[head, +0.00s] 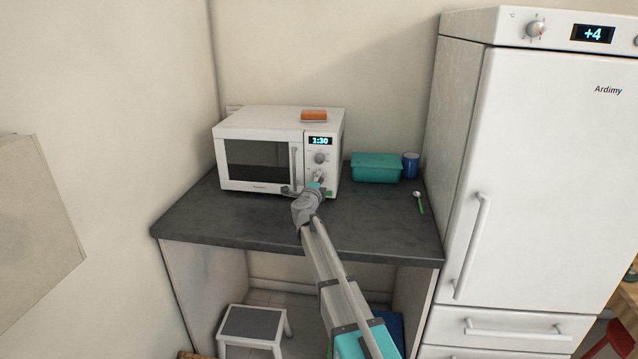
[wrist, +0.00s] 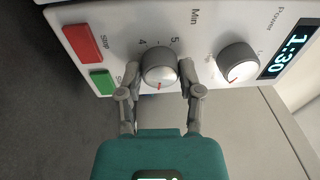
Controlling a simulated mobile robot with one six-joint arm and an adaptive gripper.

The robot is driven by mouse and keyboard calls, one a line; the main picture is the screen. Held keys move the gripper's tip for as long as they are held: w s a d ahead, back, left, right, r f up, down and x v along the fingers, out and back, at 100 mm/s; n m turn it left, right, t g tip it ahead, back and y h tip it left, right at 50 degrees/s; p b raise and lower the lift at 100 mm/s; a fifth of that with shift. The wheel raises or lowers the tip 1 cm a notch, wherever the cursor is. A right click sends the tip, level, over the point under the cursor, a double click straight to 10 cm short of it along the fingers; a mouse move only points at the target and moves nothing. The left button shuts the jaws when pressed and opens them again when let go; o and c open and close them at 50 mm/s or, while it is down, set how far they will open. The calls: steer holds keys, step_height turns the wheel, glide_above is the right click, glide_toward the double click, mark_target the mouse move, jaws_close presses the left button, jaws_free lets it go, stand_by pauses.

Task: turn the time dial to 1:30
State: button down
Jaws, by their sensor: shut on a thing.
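The white microwave (head: 262,121) stands on the dark counter with its door shut. Its display (head: 320,141) reads 1:30, and this shows in the wrist view too (wrist: 290,48). The time dial (wrist: 158,62), labelled Min, is a round silver knob with a red pointer mark at its lower edge in the wrist view. My gripper (wrist: 162,75) is shut on this dial, one finger on each side. In the head view my gripper (head: 317,184) is at the lower part of the control panel and partly covers the dial.
The power knob (wrist: 238,62) sits beside the time dial, towards the display. Red (wrist: 83,43) and green (wrist: 102,82) buttons are on its other side. An orange sponge (head: 314,116) lies on the microwave. A teal box (head: 376,168), blue cup (head: 411,165) and spoon (head: 420,205) are right.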

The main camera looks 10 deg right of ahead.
steer(key=shift+n, duration=1)
steer(key=shift+c, duration=1.3)
jaws_free()
